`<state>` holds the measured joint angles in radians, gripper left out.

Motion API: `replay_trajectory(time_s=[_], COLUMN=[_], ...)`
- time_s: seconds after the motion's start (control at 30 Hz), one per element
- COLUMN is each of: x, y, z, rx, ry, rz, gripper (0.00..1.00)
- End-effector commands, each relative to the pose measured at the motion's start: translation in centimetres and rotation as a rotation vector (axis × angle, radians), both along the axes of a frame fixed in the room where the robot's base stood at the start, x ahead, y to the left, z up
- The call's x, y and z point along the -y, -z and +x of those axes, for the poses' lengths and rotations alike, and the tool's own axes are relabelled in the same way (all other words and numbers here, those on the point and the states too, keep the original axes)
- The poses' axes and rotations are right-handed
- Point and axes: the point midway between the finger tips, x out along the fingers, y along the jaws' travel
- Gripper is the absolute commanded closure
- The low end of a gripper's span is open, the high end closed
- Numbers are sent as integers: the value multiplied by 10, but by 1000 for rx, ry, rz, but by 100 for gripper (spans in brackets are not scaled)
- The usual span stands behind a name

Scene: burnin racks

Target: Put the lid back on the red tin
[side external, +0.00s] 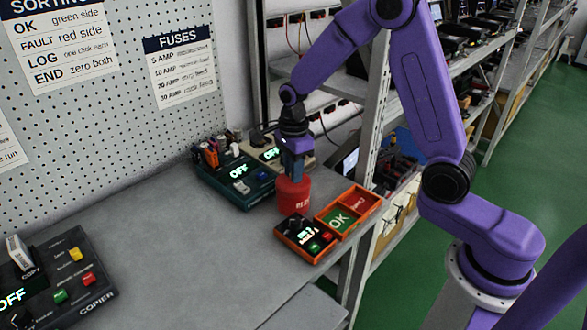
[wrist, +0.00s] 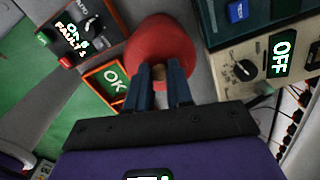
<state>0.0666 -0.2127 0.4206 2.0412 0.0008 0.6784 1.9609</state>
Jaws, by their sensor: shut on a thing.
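The red tin (side external: 293,198) stands upright near the right end of the grey bench, with partly readable pale lettering low on its front. My gripper (side external: 293,176) points down directly over it, with its fingertips at its top. In the wrist view, my gripper (wrist: 161,72) is shut on a small tan knob at the middle of a round red lid (wrist: 160,38). The lid's rim and the tin's mouth are not clearly separate in the side view, so I cannot tell whether the lid is fully seated.
An orange-framed box with buttons (side external: 306,238) and orange trays, one with an OK panel (side external: 338,219), sit close right of the tin. A dark teal device (side external: 236,180) and a beige device (side external: 272,152) stand behind. The bench's left middle (side external: 170,235) is clear.

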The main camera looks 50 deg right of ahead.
Motion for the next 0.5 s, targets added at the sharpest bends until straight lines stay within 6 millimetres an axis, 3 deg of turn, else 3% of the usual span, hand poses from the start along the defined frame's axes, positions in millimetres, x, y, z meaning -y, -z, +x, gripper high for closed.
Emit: replay_trajectory(time_s=[0.37,0.4,0.47,0.5], x=[0,0,0,0], y=[0,0,0,0], z=[0,0,0,0], rx=[0,0,0,0], ry=[0,0,0,0], rz=[0,0,0,0], gripper=[100,66,49,49])
